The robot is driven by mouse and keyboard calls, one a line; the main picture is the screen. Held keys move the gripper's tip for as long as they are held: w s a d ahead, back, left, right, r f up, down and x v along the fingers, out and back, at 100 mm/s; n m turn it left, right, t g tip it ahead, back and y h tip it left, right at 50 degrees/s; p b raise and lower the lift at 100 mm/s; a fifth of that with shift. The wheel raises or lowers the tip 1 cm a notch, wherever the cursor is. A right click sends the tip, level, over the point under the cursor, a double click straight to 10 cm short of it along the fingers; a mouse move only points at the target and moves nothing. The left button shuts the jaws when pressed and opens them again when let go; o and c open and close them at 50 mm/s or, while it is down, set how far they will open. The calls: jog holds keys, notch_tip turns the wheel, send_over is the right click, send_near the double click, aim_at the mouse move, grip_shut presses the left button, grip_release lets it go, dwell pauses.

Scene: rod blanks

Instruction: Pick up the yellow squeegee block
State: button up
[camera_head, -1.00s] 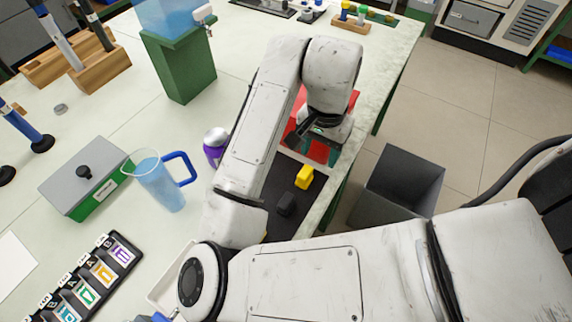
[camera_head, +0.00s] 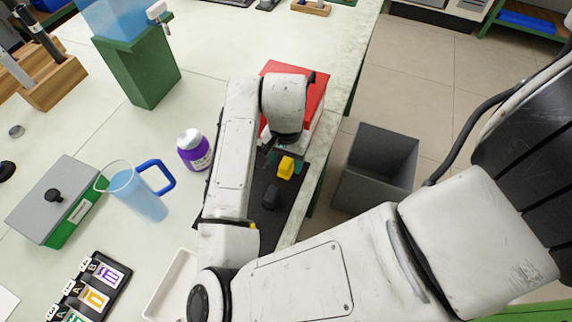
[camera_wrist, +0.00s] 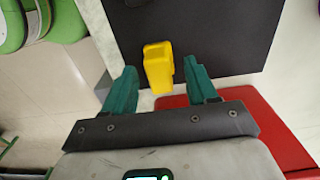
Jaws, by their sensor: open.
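The yellow squeegee block (camera_head: 286,168) lies on a dark mat (camera_head: 266,215) near the table's right edge. It also shows in the wrist view (camera_wrist: 158,67), ahead of my fingertips and roughly centred between them. My gripper (camera_wrist: 162,80) has two green fingers spread apart, with nothing held between them. In the head view my gripper (camera_head: 284,152) is just beyond the yellow block, partly hidden by my arm. I cannot tell the height of the fingers above the mat.
A red-topped box (camera_head: 314,92) stands behind my wrist. A purple-labelled bottle (camera_head: 195,150) and a blue-handled jug (camera_head: 138,192) stand to the left. A grey bin (camera_head: 377,168) is beyond the table's right edge.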

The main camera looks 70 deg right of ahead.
jog(key=shift+f, duration=0.6)
jog(key=c, duration=1.1)
jog(key=shift+o, duration=0.2)
jog(key=shift+r, duration=0.1)
